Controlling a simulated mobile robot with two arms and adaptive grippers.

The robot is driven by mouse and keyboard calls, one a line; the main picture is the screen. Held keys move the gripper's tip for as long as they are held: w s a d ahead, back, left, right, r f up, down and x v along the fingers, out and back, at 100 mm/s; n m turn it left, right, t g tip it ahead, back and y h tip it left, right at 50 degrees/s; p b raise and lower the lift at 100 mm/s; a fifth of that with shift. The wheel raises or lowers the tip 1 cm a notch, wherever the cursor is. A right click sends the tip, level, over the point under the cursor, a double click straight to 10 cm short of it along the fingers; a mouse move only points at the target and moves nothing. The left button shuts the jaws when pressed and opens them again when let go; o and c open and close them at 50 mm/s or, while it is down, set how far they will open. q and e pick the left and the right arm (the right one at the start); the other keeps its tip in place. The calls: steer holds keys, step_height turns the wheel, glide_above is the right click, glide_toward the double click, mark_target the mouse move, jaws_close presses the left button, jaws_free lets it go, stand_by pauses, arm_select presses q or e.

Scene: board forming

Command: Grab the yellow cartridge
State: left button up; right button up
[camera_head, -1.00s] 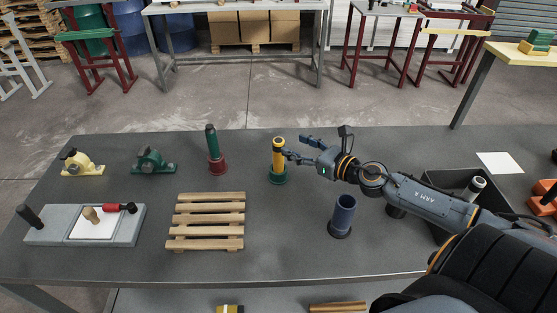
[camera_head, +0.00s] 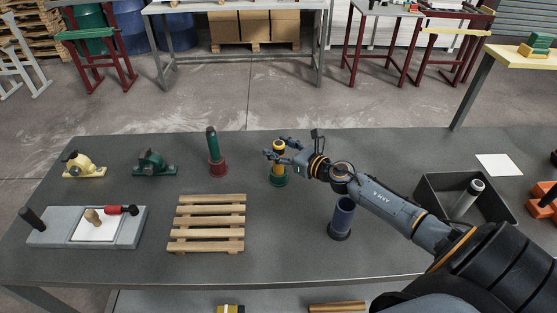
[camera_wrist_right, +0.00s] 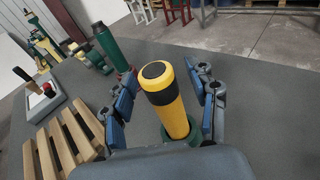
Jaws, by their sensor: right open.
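The yellow cartridge (camera_head: 279,161) with a black band and black top stands upright in a green base (camera_head: 279,181) on the grey table. It also shows in the right wrist view (camera_wrist_right: 168,100). My right gripper (camera_head: 277,150) is open around the cartridge's upper part. In the right wrist view its blue-padded fingers (camera_wrist_right: 166,104) stand on both sides of the cartridge, with a visible gap on each side. Part of the cartridge is hidden behind the fingers in the head view. My left gripper is not in view.
A green cartridge in a red base (camera_head: 217,168) stands to the left. A wooden pallet (camera_head: 208,224) lies in front. A blue-grey cup (camera_head: 342,217) stands under my right arm. A dark bin (camera_head: 430,190) is at right. Table space behind the cartridge is clear.

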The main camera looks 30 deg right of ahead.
jaws_close()
steer(key=shift+r, duration=0.1)
stand_by(0.4)
